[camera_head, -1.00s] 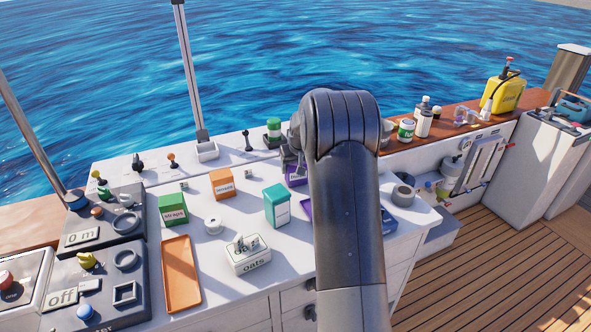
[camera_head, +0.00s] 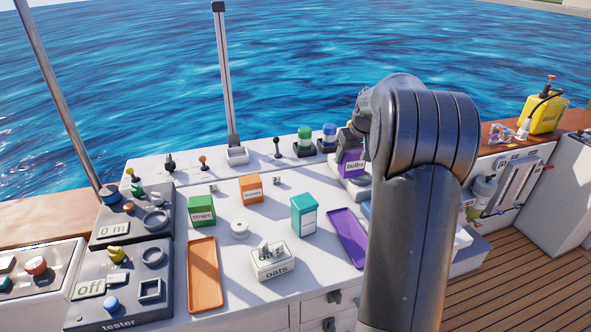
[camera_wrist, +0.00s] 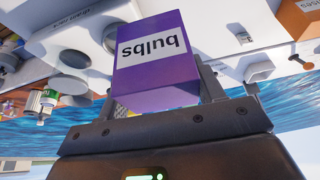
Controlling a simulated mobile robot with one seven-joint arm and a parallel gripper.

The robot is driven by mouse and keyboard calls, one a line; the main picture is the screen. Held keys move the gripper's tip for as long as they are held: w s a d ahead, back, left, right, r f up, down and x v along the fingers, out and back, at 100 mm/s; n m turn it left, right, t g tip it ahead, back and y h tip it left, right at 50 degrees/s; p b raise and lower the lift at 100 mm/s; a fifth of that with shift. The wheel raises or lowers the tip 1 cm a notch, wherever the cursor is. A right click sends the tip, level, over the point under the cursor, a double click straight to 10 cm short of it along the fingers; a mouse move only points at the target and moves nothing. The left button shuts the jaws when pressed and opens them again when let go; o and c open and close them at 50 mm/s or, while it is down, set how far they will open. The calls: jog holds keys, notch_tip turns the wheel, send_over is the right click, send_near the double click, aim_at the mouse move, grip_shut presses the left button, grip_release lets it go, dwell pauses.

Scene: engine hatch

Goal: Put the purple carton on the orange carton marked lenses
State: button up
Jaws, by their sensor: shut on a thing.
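The purple carton labelled "bulbs" (camera_head: 350,167) is in my gripper (camera_head: 352,143) at the right back of the white counter in the head view. In the wrist view the purple carton (camera_wrist: 158,58) fills the middle, its label upside down, between the fingers of my gripper (camera_wrist: 162,112). The orange carton (camera_head: 251,188) stands on the counter well to the left of the purple one. Its label is small and hard to read, seemingly "lenses". It also shows at the wrist view's upper right edge (camera_wrist: 299,18). My forearm hides part of the counter's right side.
A green carton (camera_head: 202,211) and a teal carton (camera_head: 304,215) stand near the orange one. A white round item (camera_head: 239,228), an oats box (camera_head: 272,260), an orange tray (camera_head: 205,275) and a purple tray (camera_head: 347,238) are in front. Green and blue jars (camera_head: 304,142) stand behind.

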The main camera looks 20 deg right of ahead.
jog(key=w+a+r+n+y, duration=0.1)
jog(key=w+a+r+n, duration=0.2)
jog(key=a, duration=0.7)
jog(key=w+a+r+n+y, duration=0.1)
jog(key=w+a+r+n, duration=0.2)
jog(key=a, duration=0.6)
jog(key=m, duration=0.1)
send_over(249, 178)
notch_tip(249, 178, down, 6)
jog(key=shift+s+f, duration=0.1)
jog(key=shift+f, duration=1.6)
jog(key=shift+f, duration=0.2)
jog(key=o, duration=1)
